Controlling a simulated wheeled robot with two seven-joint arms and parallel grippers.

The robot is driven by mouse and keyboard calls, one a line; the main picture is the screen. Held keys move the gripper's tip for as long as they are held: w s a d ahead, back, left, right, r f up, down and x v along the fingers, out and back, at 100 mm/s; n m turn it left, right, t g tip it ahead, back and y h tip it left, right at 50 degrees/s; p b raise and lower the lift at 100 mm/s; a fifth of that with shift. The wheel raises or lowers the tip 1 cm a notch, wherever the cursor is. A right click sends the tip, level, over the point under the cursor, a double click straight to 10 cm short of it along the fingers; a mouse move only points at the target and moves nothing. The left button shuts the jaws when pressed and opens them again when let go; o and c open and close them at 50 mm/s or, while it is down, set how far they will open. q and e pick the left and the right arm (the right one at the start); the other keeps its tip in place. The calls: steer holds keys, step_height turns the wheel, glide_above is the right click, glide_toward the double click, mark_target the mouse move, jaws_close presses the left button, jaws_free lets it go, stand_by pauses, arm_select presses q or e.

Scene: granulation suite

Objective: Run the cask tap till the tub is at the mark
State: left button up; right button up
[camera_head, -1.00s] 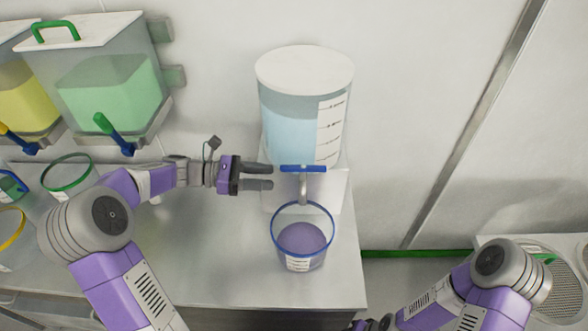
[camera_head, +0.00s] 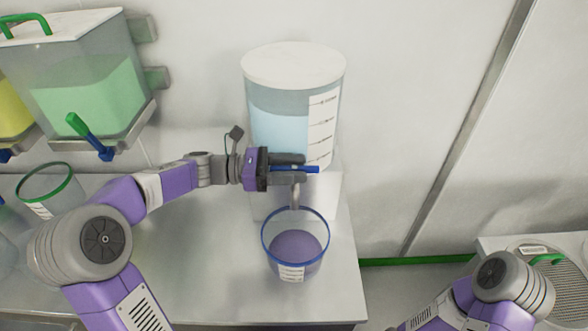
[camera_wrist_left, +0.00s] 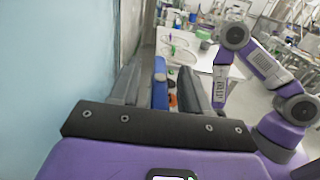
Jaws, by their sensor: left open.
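The cask (camera_head: 292,110) is a clear cylinder with a white lid, a scale strip and light blue liquid. Its tap (camera_head: 295,197) has a blue crossbar handle (camera_head: 312,169), lying level from left to right. My left gripper (camera_head: 303,169) is open with its fingers at the handle, covering its left part. In the left wrist view the blue handle (camera_wrist_left: 160,92) lies between the two fingers, with gaps beside it. The tub (camera_head: 268,252) stands below the tap, with a blue rim, a white label and purple-blue contents or bottom; its mark is too small to read. My right gripper is out of view.
A green-liquid container (camera_head: 92,98) with a blue and green tap lever (camera_head: 90,136) stands at the left, beside a yellow one (camera_head: 12,105). A green-rimmed tub (camera_head: 48,184) sits below. The bench (camera_head: 190,270) is clear left of the blue-rimmed tub.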

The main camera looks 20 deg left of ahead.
arm_select(q)
jaws_close()
steer(key=shift+s+n+t+y+p, duration=0.15)
steer(key=shift+n+t+y+p, duration=0.3)
steer(key=shift+n+t, duration=0.55)
steer(key=shift+t+y, duration=0.35)
steer(key=shift+t, duration=0.35)
steer(key=shift+n+t+y+b, duration=0.7)
steer(key=shift+n+t+y, duration=0.3)
steer(key=shift+n+t, duration=0.5)
jaws_free()
